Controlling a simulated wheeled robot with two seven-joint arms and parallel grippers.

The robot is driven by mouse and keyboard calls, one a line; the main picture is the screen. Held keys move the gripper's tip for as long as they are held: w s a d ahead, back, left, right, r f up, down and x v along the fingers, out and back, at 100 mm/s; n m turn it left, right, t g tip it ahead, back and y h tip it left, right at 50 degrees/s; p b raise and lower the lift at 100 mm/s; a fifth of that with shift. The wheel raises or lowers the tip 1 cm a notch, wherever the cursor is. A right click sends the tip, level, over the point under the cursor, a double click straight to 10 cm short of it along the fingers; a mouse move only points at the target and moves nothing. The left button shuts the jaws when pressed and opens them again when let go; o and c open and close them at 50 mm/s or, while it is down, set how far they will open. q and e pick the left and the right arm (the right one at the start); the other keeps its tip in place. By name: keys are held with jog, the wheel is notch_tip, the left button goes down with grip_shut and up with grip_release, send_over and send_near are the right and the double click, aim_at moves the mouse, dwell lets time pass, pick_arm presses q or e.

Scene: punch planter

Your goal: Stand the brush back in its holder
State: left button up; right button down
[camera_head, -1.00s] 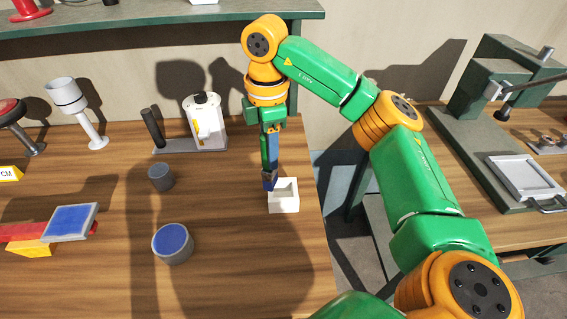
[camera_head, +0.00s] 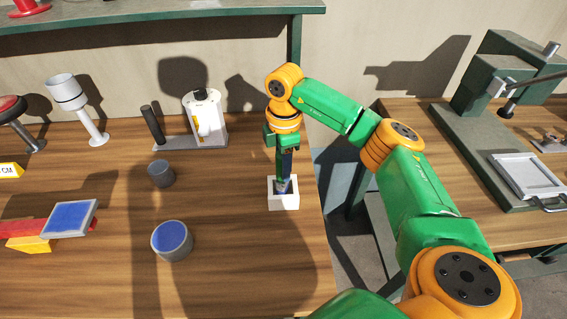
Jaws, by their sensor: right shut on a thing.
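The white box-shaped holder (camera_head: 284,203) stands on the wooden table near its right edge. My right gripper (camera_head: 284,150) points down above it, shut on the brush (camera_head: 284,172), a slim dark bluish piece. The brush is close to upright, and its lower end is at the holder's square opening and appears to be inside it. How deep it reaches is hidden by the holder's wall. My left gripper is not in view.
A grey cup with a blue top (camera_head: 172,242) and a smaller grey cup (camera_head: 161,173) stand to the left. A white device on a grey base (camera_head: 205,118) stands behind. Table to the holder's left is clear. A second table with a press (camera_head: 500,120) is at right.

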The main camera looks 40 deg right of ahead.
jog(key=shift+f, duration=0.2)
jog(key=c, duration=0.5)
grip_release()
jog(key=shift+r, duration=0.4)
notch_tip(320, 180, up, 5)
jog(key=shift+w+r, duration=0.1)
jog(key=shift+r, duration=0.05)
notch_tip(320, 180, up, 7)
jog(key=shift+r+p, duration=0.15)
jog(key=shift+p, duration=1.05)
